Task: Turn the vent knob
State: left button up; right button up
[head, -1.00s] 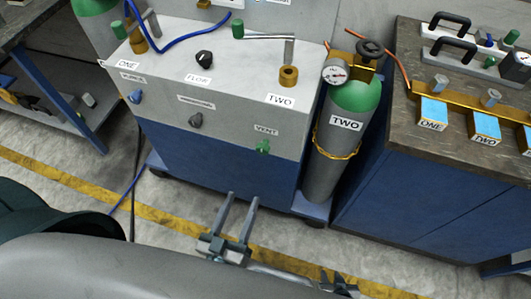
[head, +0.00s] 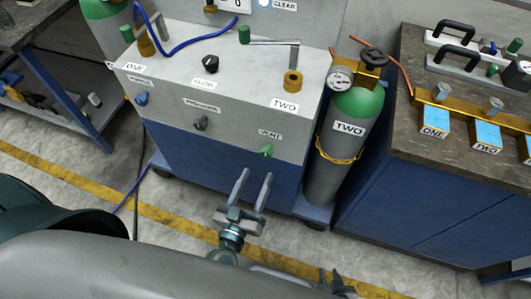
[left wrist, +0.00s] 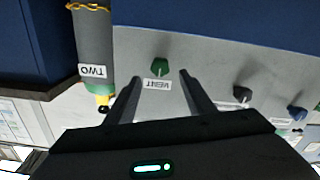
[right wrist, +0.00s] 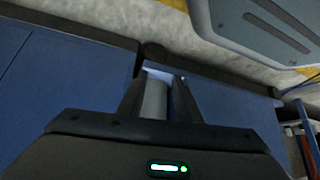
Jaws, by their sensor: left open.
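The green vent knob (head: 266,151) is on the front face of the grey panel, below its VENT label. In the left wrist view the vent knob (left wrist: 160,66) lies ahead of and between the two fingers, apart from them. My left gripper (head: 257,173) is open and empty, just below and in front of the knob. The left wrist view shows its spread fingers (left wrist: 161,78). My right gripper (head: 336,282) is low at the bottom edge of the head view. In the right wrist view its fingers (right wrist: 162,78) stand apart, with a grey shape visible between them.
The dark knob (head: 201,123) and blue knob (head: 141,98) are on the same panel face. A grey cylinder (head: 322,175) with a green top stands right of the cabinet. A blue bench (head: 400,210) is further right. The floor before the cabinet is clear.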

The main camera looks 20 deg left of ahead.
aim_at(265, 156)
pick_arm(q)
jog(key=w, duration=0.3)
jog(key=shift+w+r, duration=0.15)
jog(key=shift+w, duration=0.1)
jog(key=w, duration=0.4)
jog(key=shift+w+d+p, duration=0.15)
jog(key=shift+w+p, duration=0.1)
jog(key=shift+p, duration=0.15)
jog(key=shift+w, duration=0.45)
pick_arm(e)
jog(key=shift+s+d+f, duration=0.1)
jog(key=shift+s+d, duration=0.05)
jog(key=shift+s, duration=0.25)
jog(key=shift+s+d+f, duration=0.1)
jog(key=shift+s, duration=0.3)
pick_arm(q)
jog(key=c, duration=1.1)
